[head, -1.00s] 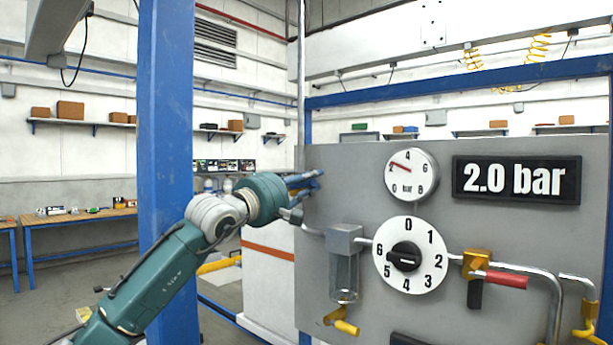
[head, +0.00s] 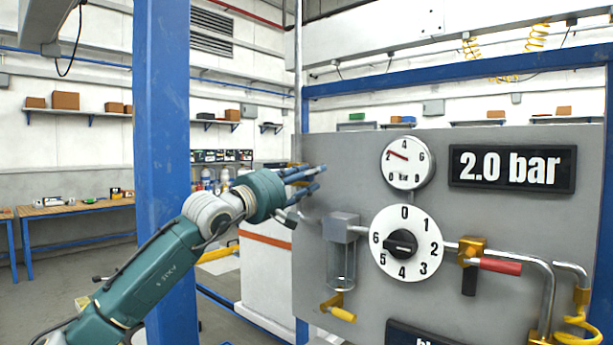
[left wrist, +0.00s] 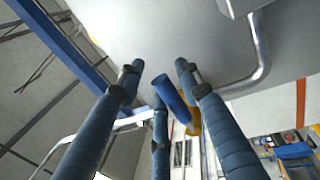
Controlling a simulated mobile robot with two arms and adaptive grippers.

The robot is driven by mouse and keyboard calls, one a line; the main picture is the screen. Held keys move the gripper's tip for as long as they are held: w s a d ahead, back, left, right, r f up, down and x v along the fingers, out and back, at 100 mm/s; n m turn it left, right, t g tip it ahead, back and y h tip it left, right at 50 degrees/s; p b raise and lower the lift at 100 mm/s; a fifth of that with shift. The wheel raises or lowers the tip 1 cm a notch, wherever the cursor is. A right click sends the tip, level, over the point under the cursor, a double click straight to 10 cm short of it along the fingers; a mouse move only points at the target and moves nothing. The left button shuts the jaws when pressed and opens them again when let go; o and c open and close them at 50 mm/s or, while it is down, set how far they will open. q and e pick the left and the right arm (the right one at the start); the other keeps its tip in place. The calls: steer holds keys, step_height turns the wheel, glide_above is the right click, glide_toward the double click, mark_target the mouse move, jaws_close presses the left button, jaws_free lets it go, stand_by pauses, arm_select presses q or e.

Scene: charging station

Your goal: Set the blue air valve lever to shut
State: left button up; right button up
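The blue lever (left wrist: 171,98) shows in the left wrist view as a short blue bar on a brass valve body (left wrist: 193,121), on a pipe at the panel's left edge. My left gripper (left wrist: 160,76) has three blue-sleeved fingers, spread apart. The lever lies among them in that view; I cannot tell whether they touch it. In the head view my left gripper (head: 318,178) is at the panel's left edge, with a bit of brass (head: 296,171) behind its fingers. The lever cannot be told apart from the fingers there. My right gripper is not in view.
The grey panel (head: 470,220) carries a gauge (head: 409,163), a "2.0 bar" display (head: 512,168), a numbered dial (head: 405,244) and a red-handled valve (head: 495,265). A clear filter bowl (head: 341,265) hangs right of my gripper. A blue post (head: 162,150) stands beside my left arm.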

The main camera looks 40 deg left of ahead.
arm_select(q)
steer(key=shift+f, duration=0.15)
steer(key=shift+w+a, duration=0.1)
steer(key=shift+a, duration=0.1)
steer(key=shift+s+a, duration=0.2)
steer(key=shift+s, duration=0.1)
steer(key=d+v, duration=0.1)
steer(key=v, duration=1)
steer(key=shift+s+a, duration=0.2)
steer(key=shift+s, duration=0.05)
